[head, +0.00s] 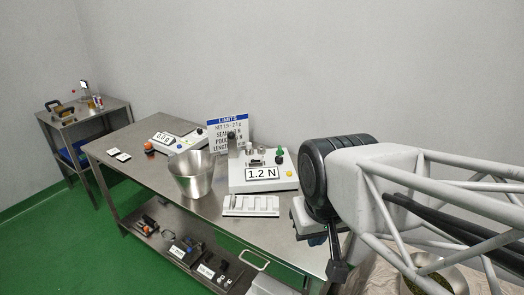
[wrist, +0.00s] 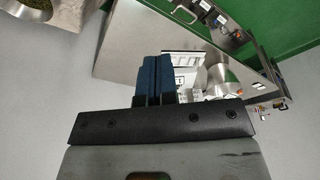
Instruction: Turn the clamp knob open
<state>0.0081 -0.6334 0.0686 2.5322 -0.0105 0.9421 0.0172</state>
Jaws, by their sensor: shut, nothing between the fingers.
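A white tester (head: 262,185) with a display reading 1.2 N stands on the steel table, right of its middle. Small metal parts and a green-and-black knob (head: 280,154) sit on its top, with a yellow button at its front. I cannot tell for sure which part is the clamp knob. My gripper (head: 337,265) is in front and to the right of the tester, apart from it, near the table's right end. In the wrist view my gripper's two blue fingers (wrist: 160,78) are together and empty. They partly hide white equipment (wrist: 186,62) beyond them.
A steel pail (head: 192,175) stands left of the tester, and a white slotted block (head: 250,206) lies in front. A scale (head: 172,142) and a limits sign (head: 228,130) are farther back. A bowl of green leaves (head: 435,275) is at lower right.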

